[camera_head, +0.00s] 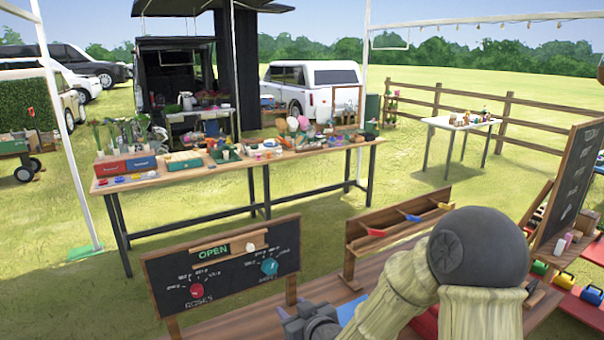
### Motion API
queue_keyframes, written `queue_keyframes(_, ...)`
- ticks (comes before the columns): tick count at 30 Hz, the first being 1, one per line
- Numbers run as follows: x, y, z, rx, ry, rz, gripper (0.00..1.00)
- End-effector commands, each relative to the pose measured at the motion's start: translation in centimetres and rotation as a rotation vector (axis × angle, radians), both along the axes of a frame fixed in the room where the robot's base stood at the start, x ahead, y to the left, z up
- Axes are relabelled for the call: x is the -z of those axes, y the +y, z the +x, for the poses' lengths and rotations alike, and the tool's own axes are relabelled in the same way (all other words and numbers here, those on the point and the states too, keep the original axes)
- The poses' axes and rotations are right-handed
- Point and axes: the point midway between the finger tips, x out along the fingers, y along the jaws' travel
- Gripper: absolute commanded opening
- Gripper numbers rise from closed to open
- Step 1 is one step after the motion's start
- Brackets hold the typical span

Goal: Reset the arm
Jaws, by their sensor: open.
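My arm is folded in the lower right, with ribbed beige links and a large dark round joint. My gripper (308,322) shows as a small dark grey shape at the bottom edge, partly cut off by the frame. It is open, and I see nothing held in it. It is low in front of the chalkboard sign (222,264), which reads OPEN and ROSES and has a red and a teal round piece on it. The arm hides part of the wooden bench (262,325) below.
A wooden rack (392,226) with coloured pieces stands behind my arm. A tall chalkboard (572,185) and red trays (586,308) are close on the right. A long table (120,184) full of goods stands farther back. Open grass lies between the long table and the white table (460,124).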

Motion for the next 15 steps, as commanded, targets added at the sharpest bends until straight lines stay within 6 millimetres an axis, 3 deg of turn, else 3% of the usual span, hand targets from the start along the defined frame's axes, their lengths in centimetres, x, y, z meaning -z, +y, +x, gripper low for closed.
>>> queue_keyframes(7, 2.5, -5.8, -3.6, 0.104, 0.298, -0.171, 0.41)
queue_keyframes(15, 2.9, -12.5, -9.9, 0.293, 0.624, -0.253, 0.41)
